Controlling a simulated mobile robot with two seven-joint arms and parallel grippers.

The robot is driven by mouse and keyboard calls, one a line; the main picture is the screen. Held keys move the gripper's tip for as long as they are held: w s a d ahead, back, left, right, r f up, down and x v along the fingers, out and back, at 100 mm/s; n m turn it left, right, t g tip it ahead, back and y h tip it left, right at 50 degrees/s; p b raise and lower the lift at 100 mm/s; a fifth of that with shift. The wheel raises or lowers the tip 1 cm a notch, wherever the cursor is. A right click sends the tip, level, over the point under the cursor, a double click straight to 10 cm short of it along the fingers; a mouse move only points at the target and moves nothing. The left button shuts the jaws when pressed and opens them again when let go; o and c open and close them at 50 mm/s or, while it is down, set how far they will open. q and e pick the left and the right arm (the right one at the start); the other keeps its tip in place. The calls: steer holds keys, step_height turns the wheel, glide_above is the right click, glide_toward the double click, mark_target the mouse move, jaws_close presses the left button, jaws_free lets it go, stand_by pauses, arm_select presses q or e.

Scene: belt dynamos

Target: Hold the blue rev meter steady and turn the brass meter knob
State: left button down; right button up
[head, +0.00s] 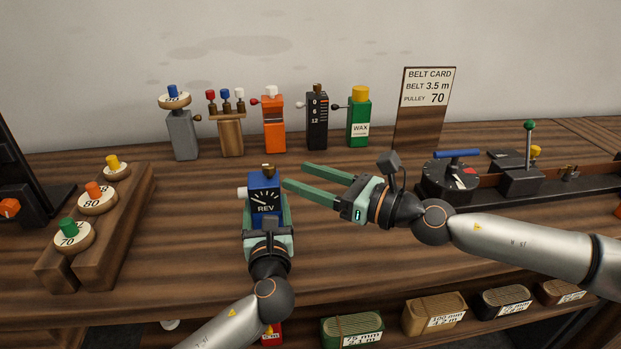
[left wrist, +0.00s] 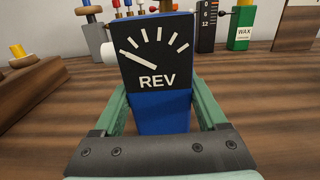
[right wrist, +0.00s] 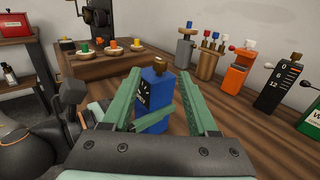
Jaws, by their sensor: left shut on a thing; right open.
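The blue rev meter (head: 264,199) stands upright on the wooden table, its black dial marked REV facing me. It also shows large in the left wrist view (left wrist: 160,112) and in the right wrist view (right wrist: 155,90). My left gripper (head: 267,222) is shut on the meter, one finger on each side. The brass knob (head: 268,170) sits on top of the meter; it shows in the right wrist view (right wrist: 155,63). A white knob (head: 242,193) is on the meter's left side. My right gripper (head: 295,178) is open to the right of the meter, its fingers pointing towards it, clear of the brass knob.
Behind stand a grey block (head: 182,136), an orange device (head: 273,125), a black counter (head: 317,122) and a green wax bottle (head: 358,120). A wooden pulley rack (head: 125,215) is at left. A belt card (head: 424,100) and a black machine (head: 450,178) are at right.

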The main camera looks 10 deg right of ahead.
arm_select(q)
steer(key=shift+f, duration=0.15)
jaws_free()
stand_by(0.4)
steer(key=shift+s, duration=0.1)
